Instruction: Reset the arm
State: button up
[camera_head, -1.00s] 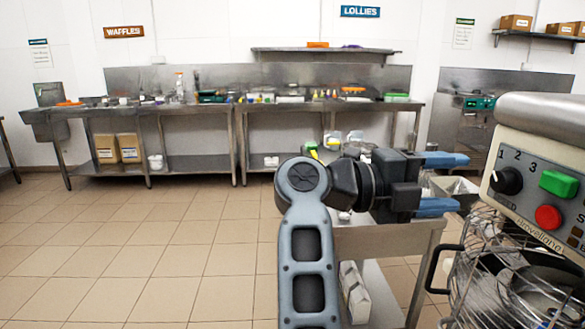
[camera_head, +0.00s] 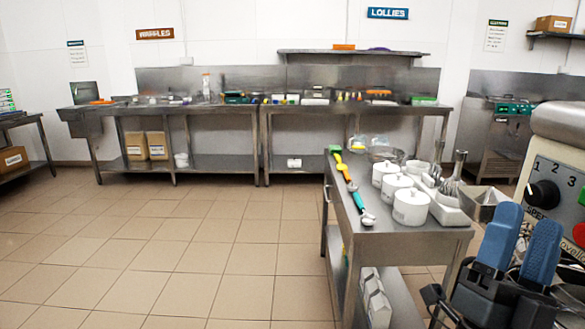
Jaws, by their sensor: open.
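My gripper (camera_head: 520,238) is at the lower right of the head view, with its two blue fingers pointing up. The fingers are apart and nothing is between them. It stands in front of the mixer (camera_head: 562,165), which has a black dial and a green button, and hides part of it. The rest of my arm is mostly out of view below.
Long steel counters (camera_head: 214,108) line the back wall. The tiled floor (camera_head: 200,250) at left is clear.

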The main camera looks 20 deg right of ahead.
jog(key=s+a+f+n+y, duration=0.6)
jog(key=s+f+n+y, duration=0.4)
jog(key=s+n+y, duration=0.1)
jog(key=s+a+f+n+y, duration=0.6)
jog(key=s+f+n+y, duration=0.4)
jog(key=s+y, duration=0.3)
jog(key=shift+s+a+f+n+g+y+p, duration=0.25)
jog(key=shift+n+y+p, duration=0.2)
jog(key=shift+y, duration=0.45)
dwell(0.4)
